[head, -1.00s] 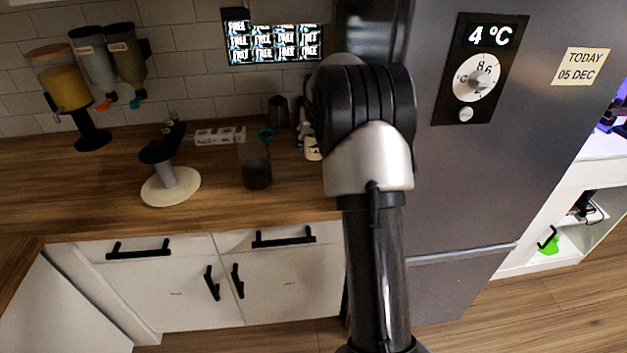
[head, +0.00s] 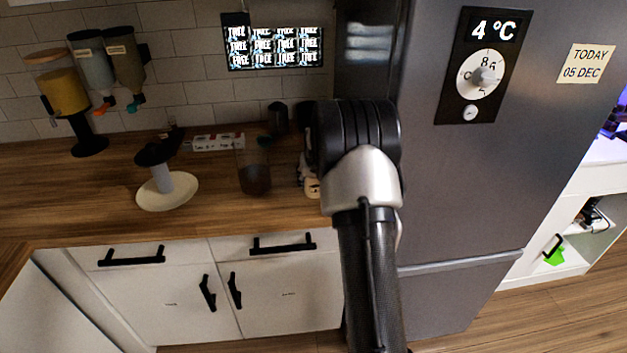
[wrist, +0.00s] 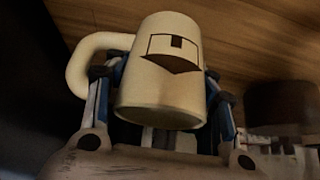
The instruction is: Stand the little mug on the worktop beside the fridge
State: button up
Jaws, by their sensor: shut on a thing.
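The little mug (wrist: 165,75) is cream with a dark line-drawn face mark, and its handle points left in the wrist view. My gripper (wrist: 160,108) is shut on it, with a blue-padded finger on each side of its body. In the head view a cream part of the mug (head: 313,188) shows at the left edge of my arm, over the worktop (head: 225,215) close to the fridge (head: 440,190). My arm hides most of the gripper there. I cannot tell whether the mug's base touches the wood.
A glass with dark contents (head: 254,178) stands left of the mug. A dark canister (head: 278,118) and a white box (head: 215,142) are behind. A stand on a round cream base (head: 170,192) is farther left, with dispensers (head: 75,110) at the back. The worktop's front strip is clear.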

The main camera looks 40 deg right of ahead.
jog(key=o, duration=0.7)
jog(key=shift+f, duration=0.2)
jog(key=o, duration=0.5)
